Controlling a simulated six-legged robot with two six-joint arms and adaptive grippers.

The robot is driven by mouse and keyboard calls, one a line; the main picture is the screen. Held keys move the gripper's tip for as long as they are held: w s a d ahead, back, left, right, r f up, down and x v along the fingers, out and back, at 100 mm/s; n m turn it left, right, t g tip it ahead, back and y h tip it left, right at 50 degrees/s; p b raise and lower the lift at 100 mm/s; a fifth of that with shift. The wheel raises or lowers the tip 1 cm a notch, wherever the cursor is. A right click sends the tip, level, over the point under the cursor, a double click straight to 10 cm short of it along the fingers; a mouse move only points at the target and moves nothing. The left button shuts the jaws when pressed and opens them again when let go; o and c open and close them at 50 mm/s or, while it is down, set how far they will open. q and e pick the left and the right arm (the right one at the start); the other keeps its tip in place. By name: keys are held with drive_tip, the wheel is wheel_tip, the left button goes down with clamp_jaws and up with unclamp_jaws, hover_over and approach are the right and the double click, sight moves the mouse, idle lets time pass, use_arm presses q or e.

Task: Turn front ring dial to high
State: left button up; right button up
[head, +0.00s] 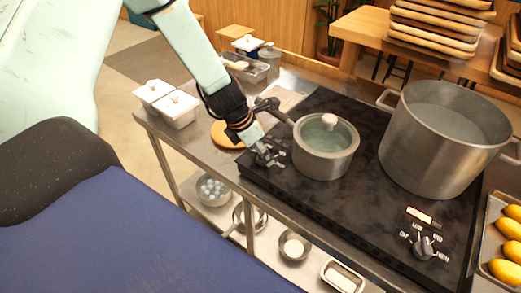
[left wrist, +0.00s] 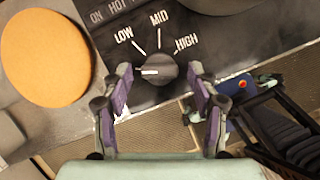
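The cooktop (head: 300,205) has a dark dial (left wrist: 160,68) that shows in the left wrist view, with LOW, MID and HIGH printed around it. Its white mark points left, below the LOW line. My left gripper (left wrist: 160,76) is open, with one finger on each side of this dial; contact is unclear. In the head view, my left gripper (head: 266,156) is at the cooktop's left end and hides most of that dial. A second dial (head: 424,247) with OFF, LOW, MID and HIGH is at the cooktop's front right. My right gripper is not in view.
A lidded pot (head: 322,158) stands close to the right of my left gripper. A large open pot (head: 430,150) stands farther right. A round orange board (left wrist: 46,57) lies beside the cooktop. White lidded containers (head: 177,107) and a tray of yellow items (head: 486,232) are nearby.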

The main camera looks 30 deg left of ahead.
use_arm(q)
drive_tip(key=c, duration=1)
